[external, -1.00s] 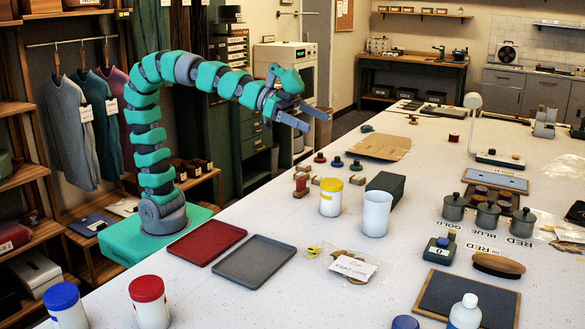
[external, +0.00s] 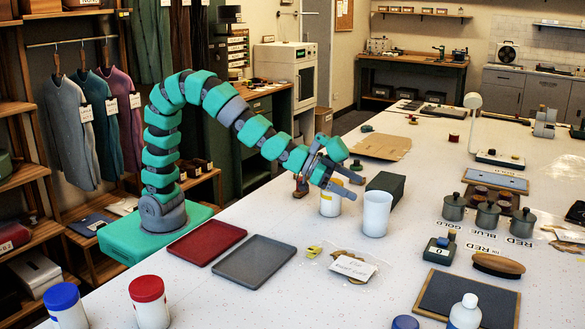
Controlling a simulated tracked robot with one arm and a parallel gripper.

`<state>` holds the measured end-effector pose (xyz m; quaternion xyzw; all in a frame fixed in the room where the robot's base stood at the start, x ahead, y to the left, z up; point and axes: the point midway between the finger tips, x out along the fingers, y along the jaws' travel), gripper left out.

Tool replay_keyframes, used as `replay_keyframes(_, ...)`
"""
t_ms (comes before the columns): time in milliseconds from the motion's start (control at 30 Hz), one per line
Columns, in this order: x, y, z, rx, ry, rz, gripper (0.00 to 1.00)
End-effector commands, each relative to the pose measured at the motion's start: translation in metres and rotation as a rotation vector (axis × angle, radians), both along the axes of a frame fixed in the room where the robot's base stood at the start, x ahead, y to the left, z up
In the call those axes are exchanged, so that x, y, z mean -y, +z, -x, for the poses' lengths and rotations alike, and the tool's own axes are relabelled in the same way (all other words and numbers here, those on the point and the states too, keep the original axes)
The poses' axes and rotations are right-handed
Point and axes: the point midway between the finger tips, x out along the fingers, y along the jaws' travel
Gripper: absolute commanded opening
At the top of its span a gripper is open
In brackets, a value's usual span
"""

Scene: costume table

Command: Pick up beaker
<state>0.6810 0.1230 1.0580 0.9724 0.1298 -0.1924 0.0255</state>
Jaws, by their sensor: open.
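The beaker (external: 376,214) is a plain white open-topped cup. It stands upright on the white table. My gripper (external: 358,187) is open and empty, with its fingers pointing right and downward toward the beaker's rim. The fingertips are just left of the beaker in the picture; I cannot tell their exact distance from it. A white jar with a yellow lid (external: 331,206) stands left of the beaker, and my gripper hides its lid and upper part.
A dark green box (external: 387,186) stands right behind the beaker. A clear bag with a label (external: 352,266) lies in front. Grey (external: 255,262) and red (external: 206,240) trays lie to the left. Dark lidded pots (external: 487,216) stand right. The table between beaker and pots is clear.

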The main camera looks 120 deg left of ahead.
Motion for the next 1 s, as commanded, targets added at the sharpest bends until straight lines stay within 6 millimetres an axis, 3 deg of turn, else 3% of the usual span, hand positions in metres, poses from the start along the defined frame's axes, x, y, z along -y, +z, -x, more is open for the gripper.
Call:
replay_keyframes(200, -0.006, -0.013, -0.024, -0.003, 0.0, 0.001, 0.97)
replay_keyframes(533, -0.009, -0.019, -0.04, -0.002, 0.0, 0.001, 0.97)
replay_keyframes(1000, -0.017, -0.036, -0.079, -0.005, 0.0, 0.001, 0.97)
